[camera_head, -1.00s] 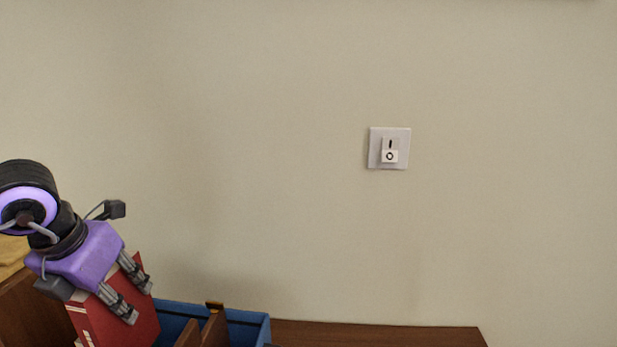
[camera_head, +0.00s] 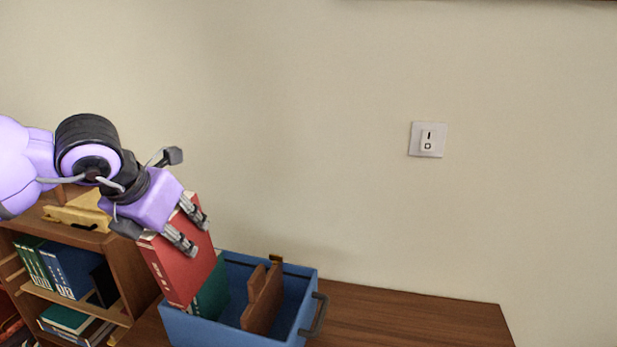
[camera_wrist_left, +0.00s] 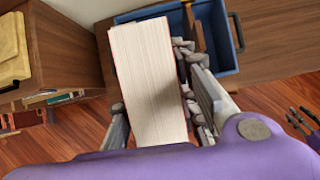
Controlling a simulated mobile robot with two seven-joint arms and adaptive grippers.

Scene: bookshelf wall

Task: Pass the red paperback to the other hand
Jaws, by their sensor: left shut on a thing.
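The red paperback (camera_head: 178,262) is tilted in my left gripper (camera_head: 187,226), whose fingers are shut on its upper end. In the head view its lower end overlaps the left side of the blue crate (camera_head: 318,283); I cannot tell whether it touches the crate. In the left wrist view the paperback (camera_wrist_left: 148,85) shows its white page edges between the fingers of my left gripper (camera_wrist_left: 155,115). My right gripper does not show in the head view.
A green book (camera_head: 212,293) and a brown divider (camera_head: 262,300) are in the crate, which stands on a wooden top (camera_head: 420,318). A bookshelf (camera_head: 128,275) with several books is at the left. A wall switch (camera_head: 428,139) is at the right. The wooden top right of the crate is clear.

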